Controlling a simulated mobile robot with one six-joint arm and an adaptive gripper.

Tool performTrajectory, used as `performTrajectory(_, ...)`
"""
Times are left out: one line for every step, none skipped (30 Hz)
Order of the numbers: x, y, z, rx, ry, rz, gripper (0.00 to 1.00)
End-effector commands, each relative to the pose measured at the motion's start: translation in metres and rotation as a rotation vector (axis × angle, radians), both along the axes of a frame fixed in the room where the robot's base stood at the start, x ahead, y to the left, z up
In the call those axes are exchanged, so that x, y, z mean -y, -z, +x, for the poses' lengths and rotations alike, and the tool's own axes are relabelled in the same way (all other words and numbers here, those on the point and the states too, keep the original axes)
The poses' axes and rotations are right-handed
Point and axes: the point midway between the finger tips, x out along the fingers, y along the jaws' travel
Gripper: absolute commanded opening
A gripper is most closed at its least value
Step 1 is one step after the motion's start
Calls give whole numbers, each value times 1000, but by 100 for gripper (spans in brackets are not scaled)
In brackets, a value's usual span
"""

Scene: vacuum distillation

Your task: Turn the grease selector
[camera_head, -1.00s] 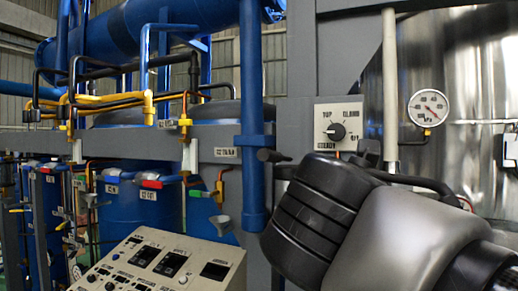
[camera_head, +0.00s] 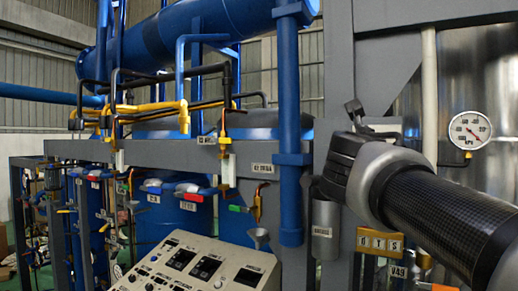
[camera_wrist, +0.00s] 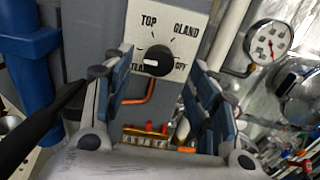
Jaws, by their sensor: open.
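The grease selector is a black round knob (camera_wrist: 157,60) on a light plate (camera_wrist: 144,31) marked TOP and GLAND above, with partly covered words at lower left and lower right. A white mark on the knob points left. In the wrist view my gripper (camera_wrist: 160,72) is open, its blue-grey fingers on either side of the knob, with nothing held between them. I cannot tell whether they touch it. In the head view my arm hides the selector; part of my gripper (camera_head: 354,112) shows above the wrist.
A pressure gauge (camera_wrist: 270,46) is right of the selector; it also shows in the head view (camera_head: 469,130). An orange tube (camera_wrist: 138,92) runs below the plate. A blue pipe (camera_head: 290,130) stands at left. A sloped control panel (camera_head: 195,265) is at lower left.

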Motion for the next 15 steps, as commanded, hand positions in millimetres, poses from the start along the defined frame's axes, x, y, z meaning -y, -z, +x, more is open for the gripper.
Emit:
performTrajectory(7,-1,9,-1,4,0,53)
performTrajectory(10,-1,14,-2,3,-1,53)
performTrajectory(14,0,19,-3,3,-1,53)
performTrajectory(16,-1,23,-2,3,-1,53)
performTrajectory(18,-1,27,-2,2,-1,53)
performTrajectory(21,-1,31,-1,1,-2,53)
performTrajectory(22,-1,33,-1,1,-1,53)
performTrajectory(24,-1,35,-1,2,0,53)
performTrajectory(26,-1,38,-1,1,-1,53)
performTrajectory(27,-1,39,0,1,0,53)
performTrajectory(27,-1,40,1,0,-1,53)
performTrajectory(28,-1,41,1,0,-1,53)
performTrajectory(28,-1,42,1,-1,-1,53)
performTrajectory(28,0,42,1,-1,-1,53)
performTrajectory(28,0,42,1,-1,-1,53)
